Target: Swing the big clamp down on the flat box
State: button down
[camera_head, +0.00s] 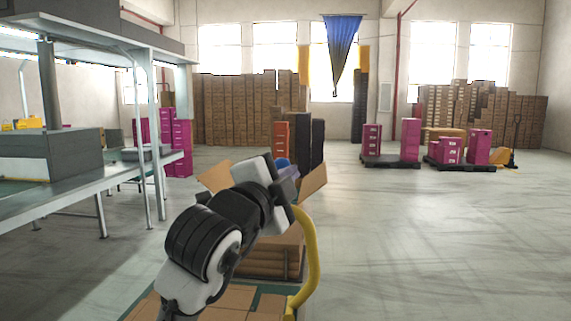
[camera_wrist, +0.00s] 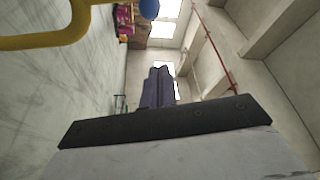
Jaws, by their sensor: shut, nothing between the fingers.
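My gripper (camera_head: 290,172) is raised in the middle of the head view, with its purple fingers close together and empty. It also shows in the wrist view (camera_wrist: 158,88). A blue ball (camera_head: 281,162) shows just beside the fingers; it is also at the top of the wrist view (camera_wrist: 148,9), apart from the fingertips. I cannot tell whether it is the big clamp's knob; no clamp shows clearly. Flat brown boxes (camera_head: 270,262) lie stacked behind my arm, partly hidden by it. I cannot tell which is the flat box.
A yellow curved tube (camera_head: 312,260) rises close to the right of my arm and crosses the wrist view (camera_wrist: 45,38). Cardboard flaps (camera_head: 314,179) stick up near the gripper. A grey bench (camera_head: 60,190) stands left. Pink boxes (camera_head: 410,139) stand far right; the floor between is clear.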

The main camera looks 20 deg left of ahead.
jog(key=shift+d, duration=0.1)
jog(key=w+r+p, duration=0.2)
jog(key=w+p, duration=0.2)
jog(key=w, duration=0.6)
jog(key=a+f, duration=0.1)
jog(key=s+a+f, duration=0.1)
jog(key=a, duration=0.1)
jog(key=shift+f+p, duration=0.1)
jog(key=shift+p, duration=0.3)
jog(key=shift+a, duration=0.15)
